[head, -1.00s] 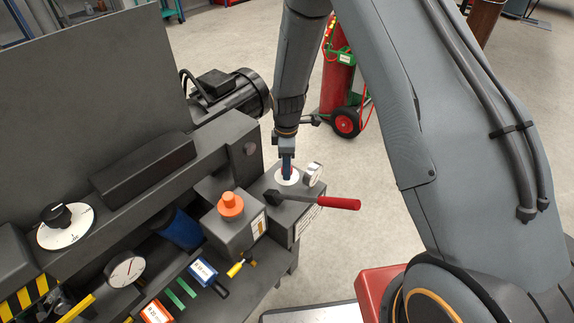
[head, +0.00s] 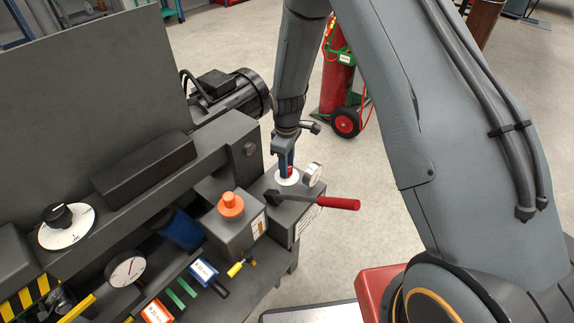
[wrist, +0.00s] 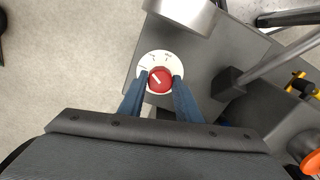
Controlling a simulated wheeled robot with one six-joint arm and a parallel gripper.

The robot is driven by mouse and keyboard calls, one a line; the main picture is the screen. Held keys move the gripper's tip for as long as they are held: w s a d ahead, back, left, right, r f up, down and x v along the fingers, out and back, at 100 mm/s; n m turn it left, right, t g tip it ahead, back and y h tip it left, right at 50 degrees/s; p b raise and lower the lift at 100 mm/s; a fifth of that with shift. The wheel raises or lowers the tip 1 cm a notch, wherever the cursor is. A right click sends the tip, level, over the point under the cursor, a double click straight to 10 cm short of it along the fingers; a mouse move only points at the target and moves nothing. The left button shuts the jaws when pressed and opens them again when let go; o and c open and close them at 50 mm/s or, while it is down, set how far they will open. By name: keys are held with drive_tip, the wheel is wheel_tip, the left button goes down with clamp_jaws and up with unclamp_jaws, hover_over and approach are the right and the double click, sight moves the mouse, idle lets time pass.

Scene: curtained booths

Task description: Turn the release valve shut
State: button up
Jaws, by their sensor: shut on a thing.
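The release valve is a red round knob (wrist: 159,80) with a white pointer line, on a white dial plate (wrist: 146,61) with small dark marks. In the head view the white plate (head: 282,181) sits on top of a grey block, and a bit of the red knob shows beside the fingers. My gripper (wrist: 159,84) points down from above with its blue fingers on either side of the knob, shut on it. In the head view my gripper (head: 286,164) hides part of the knob. The pointer line slants towards the upper left in the wrist view.
A lever with a red handle (head: 338,203) sticks out to the right just in front of the dial. An orange knob (head: 231,204) on a grey block is to the left. A motor (head: 230,93) is behind.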

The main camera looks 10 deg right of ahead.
drive_tip(key=m, duration=0.6)
drive_tip(key=shift+m, duration=0.3)
drive_tip(key=m, duration=0.5)
drive_tip(key=shift+p, duration=0.4)
drive_tip(key=shift+m, duration=0.3)
drive_tip(key=o, duration=1.1)
drive_tip(key=shift+c, duration=0.2)
drive_tip(key=shift+r, duration=0.15)
wheel_tip(320, 180, up, 8)
drive_tip(key=shift+f+b, duration=0.2)
drive_tip(key=shift+b, duration=0.25)
